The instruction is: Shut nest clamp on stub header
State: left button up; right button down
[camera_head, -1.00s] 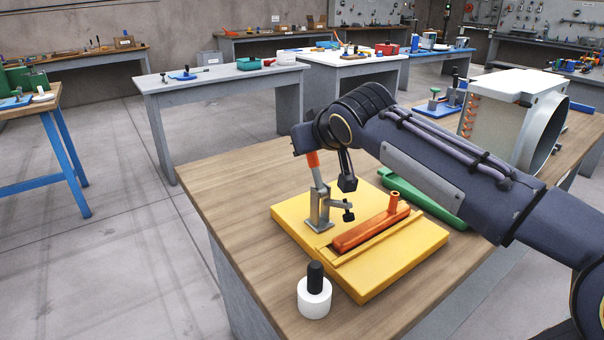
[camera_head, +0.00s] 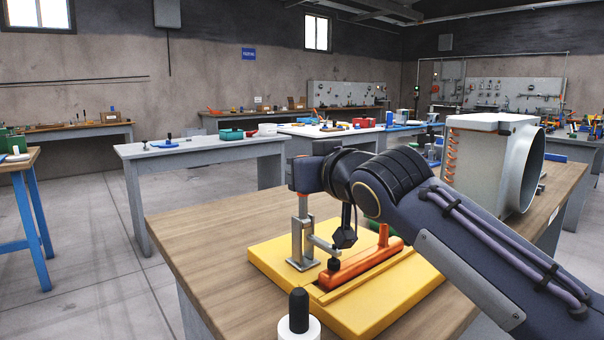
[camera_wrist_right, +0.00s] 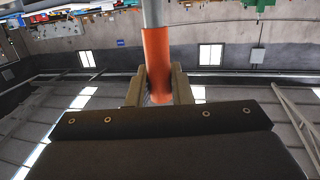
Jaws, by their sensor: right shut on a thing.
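The nest clamp (camera_head: 303,246) stands at the left of the yellow nest plate (camera_head: 345,318). Its grey post is upright and its short side arm reaches right, ending in a black pad (camera_head: 333,264). The orange stub header (camera_head: 362,262) lies in the plate's groove, with a short upright stub at its far end. The pad is at the header's near left end; I cannot tell if it touches. My right gripper (camera_head: 306,180) is at the top of the clamp. In the wrist view, its fingers (camera_wrist_right: 158,88) are shut around the orange clamp handle (camera_wrist_right: 157,55). My left gripper is out of view.
A white round piece with a black knob (camera_head: 299,312) stands at the table's near edge. A white housing with a round duct (camera_head: 490,165) is at the back right. The wooden table (camera_head: 200,245) is clear left of the plate. My right arm crosses the right side.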

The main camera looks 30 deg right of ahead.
jog(key=c, duration=1.3)
grip_release()
jog(key=shift+s, duration=0.1)
jog(key=s, duration=0.5)
jog(key=s+a+r+p, duration=0.1)
jog(key=s, duration=0.1)
jog(key=shift+s, duration=0.3)
